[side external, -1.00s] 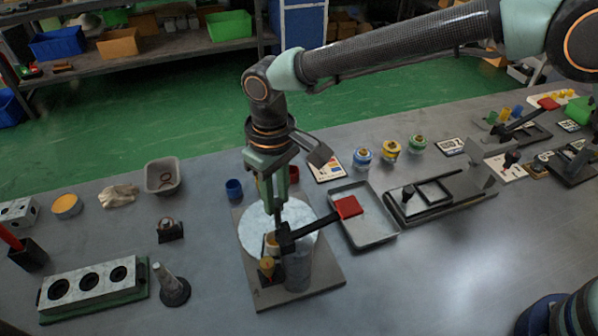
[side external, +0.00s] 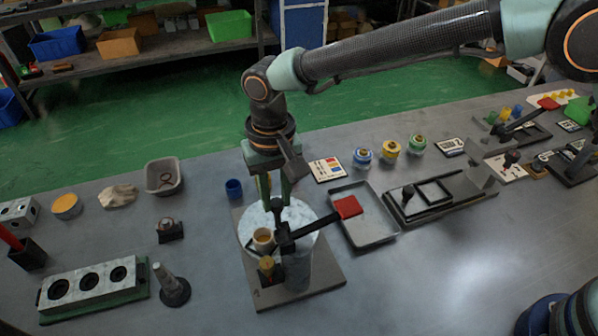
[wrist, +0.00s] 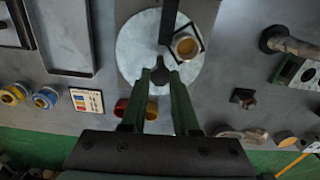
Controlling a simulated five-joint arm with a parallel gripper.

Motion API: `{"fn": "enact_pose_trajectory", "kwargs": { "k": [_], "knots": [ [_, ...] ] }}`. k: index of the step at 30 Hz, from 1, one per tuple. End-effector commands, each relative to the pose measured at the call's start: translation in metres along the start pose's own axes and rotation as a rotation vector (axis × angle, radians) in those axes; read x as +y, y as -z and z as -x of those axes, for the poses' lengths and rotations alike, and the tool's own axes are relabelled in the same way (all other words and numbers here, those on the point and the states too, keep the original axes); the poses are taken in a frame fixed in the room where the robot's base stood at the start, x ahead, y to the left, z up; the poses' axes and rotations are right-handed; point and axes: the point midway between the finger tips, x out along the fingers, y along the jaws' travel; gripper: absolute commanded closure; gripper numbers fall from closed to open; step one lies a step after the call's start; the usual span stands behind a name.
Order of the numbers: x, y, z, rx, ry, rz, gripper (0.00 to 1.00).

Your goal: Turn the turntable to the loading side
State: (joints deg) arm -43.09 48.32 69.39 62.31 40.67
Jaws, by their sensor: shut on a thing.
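The turntable is a pale round disc (side external: 302,213) on a grey base plate (side external: 325,278); it also shows in the wrist view (wrist: 134,45). A small tan cup (side external: 263,237) sits on the disc in a dark square frame, seen again in the wrist view (wrist: 186,46). My gripper (side external: 277,206) points down over the disc, its fingers closed on a dark knob (wrist: 160,75) near the disc's edge. The fingers partly hide the knob in the side view.
A black bar with a red end (side external: 347,207) reaches over the disc, close to my gripper. A grey cylinder (side external: 298,270) and a yellow-topped part (side external: 267,264) stand at the front. A blue cup (side external: 233,188) is left; a grey tray (side external: 372,232) is right.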

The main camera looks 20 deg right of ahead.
Motion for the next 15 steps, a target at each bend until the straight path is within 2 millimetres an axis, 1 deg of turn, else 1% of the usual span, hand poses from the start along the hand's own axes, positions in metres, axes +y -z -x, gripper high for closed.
{"fn": "enact_pose_trajectory", "kwargs": {
  "k": [1,15],
  "knots": [
    [-0.0005,0.001,0.0031,0.003,0.003,-0.025,1.0],
    [-0.0004,0.0011,0.0032,0.003,0.003,-0.259,1.0]
  ]
}}
